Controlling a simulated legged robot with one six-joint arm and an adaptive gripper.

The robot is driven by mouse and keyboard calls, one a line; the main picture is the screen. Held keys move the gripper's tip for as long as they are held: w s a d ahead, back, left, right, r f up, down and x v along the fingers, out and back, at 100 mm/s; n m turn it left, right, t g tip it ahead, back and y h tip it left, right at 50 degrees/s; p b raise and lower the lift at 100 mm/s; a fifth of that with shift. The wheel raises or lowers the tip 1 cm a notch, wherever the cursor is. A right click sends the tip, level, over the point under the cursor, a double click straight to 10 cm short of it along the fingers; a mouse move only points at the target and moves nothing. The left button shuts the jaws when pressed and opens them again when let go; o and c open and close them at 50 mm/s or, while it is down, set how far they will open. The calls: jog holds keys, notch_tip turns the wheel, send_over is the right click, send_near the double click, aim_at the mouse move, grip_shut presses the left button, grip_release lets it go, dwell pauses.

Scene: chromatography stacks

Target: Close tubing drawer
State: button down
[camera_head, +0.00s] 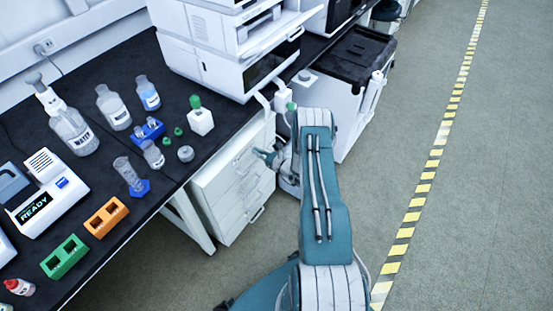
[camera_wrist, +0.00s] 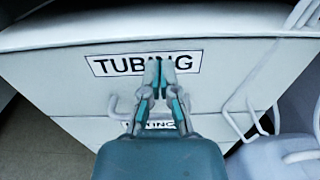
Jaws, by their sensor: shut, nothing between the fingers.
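The tubing drawer (camera_wrist: 60,72) has a pale front with a black-on-white "TUBING" label, filling much of the wrist view. My gripper (camera_wrist: 160,70) is shut and empty, its fingertips in front of that label and covering some letters. I cannot tell whether they touch the front. In the head view my gripper (camera_head: 260,153) is beside the white drawer cabinet (camera_head: 228,196) under the bench, partly hidden by my arm. How far the drawer stands out is unclear. A second label (camera_wrist: 160,125) shows lower down, partly covered by my fingers.
Wire handles (camera_wrist: 240,118) stick out at the right in the wrist view. The black bench (camera_head: 100,170) above the cabinet carries bottles, racks and instruments. A white bin with a black lid (camera_head: 352,60) stands beyond my arm. The floor at right is clear.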

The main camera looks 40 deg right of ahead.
jog(key=v, duration=1)
jog(key=shift+s, duration=0.3)
